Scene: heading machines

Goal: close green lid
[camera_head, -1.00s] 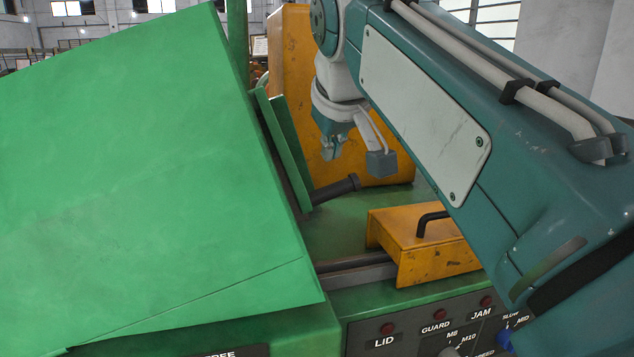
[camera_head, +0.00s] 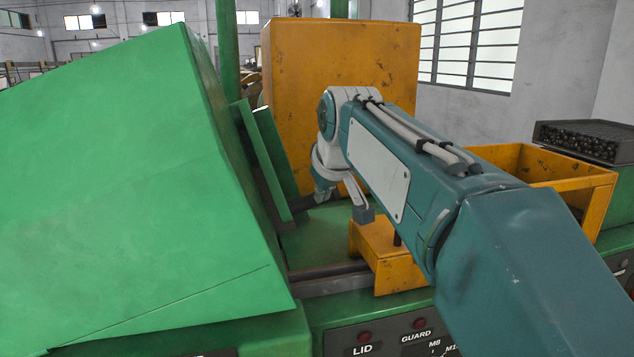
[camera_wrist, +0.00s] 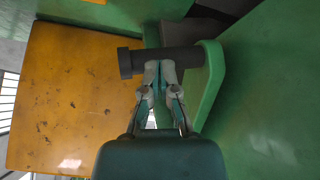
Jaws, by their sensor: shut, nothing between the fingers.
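A slanted green lid (camera_head: 262,165) with a projecting dark handle bar (camera_head: 299,204) stands beside the large green hood in the head view. In the wrist view the handle bar (camera_wrist: 185,58) runs across the upper middle, fixed to a rounded green plate (camera_wrist: 208,85). My gripper (camera_wrist: 158,70) has its fingers together, with the tips at the bar; I cannot tell if they touch it. In the head view my gripper (camera_head: 322,190) is small and partly hidden, close to the bar. Where the lid's hinge lies is unclear.
A large green hood (camera_head: 130,190) fills the left. A yellow upright housing (camera_head: 340,75) stands behind my gripper, also at left in the wrist view. A low yellow block (camera_head: 376,250), a yellow bin (camera_head: 597,205) and a control panel (camera_head: 385,335) lie to the right and front.

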